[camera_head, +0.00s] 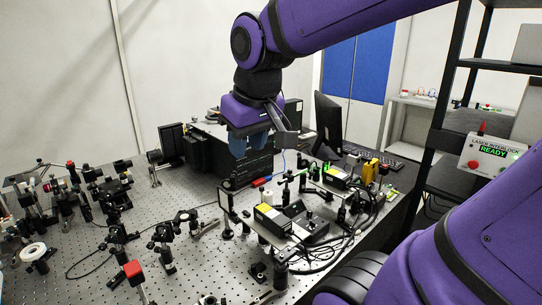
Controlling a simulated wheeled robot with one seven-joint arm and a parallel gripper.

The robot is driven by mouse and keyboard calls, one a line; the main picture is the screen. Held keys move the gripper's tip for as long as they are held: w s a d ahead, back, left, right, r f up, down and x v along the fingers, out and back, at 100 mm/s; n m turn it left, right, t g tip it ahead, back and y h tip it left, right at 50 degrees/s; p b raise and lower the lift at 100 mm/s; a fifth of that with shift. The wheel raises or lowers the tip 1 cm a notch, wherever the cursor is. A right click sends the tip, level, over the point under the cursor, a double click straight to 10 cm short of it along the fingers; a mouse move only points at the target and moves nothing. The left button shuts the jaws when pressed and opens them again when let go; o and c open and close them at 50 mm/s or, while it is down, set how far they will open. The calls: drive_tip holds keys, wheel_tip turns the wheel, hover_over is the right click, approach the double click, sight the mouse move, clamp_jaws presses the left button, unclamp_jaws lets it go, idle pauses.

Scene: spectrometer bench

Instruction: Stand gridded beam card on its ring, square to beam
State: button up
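My gripper (249,152), with blue fingers, points down above the middle of the optical bench (195,265). It is well above the bench top. The fingers hide whatever lies between them, and I see nothing clearly held. I cannot pick out the gridded beam card for certain. A pale upright plate (226,203) stands below and left of my gripper, but no grid shows on it. I cannot make out the card's ring either. A white ring-shaped piece (33,252) lies at the far left, and I cannot tell what it is.
Optics mounts (75,190) crowd the left of the bench. Black-and-yellow boxes (272,218) and cables fill the right. A monitor (328,124) stands behind, and a red-topped post (133,270) in front. Bare perforated bench shows left of centre.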

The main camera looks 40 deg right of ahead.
drive_tip(key=s+t, duration=0.1)
drive_tip(key=s, duration=0.6)
drive_tip(key=shift+s+a+f+y, duration=0.2)
drive_tip(key=shift+a+y, duration=0.1)
drive_tip(key=shift+a, duration=0.1)
idle(0.8)
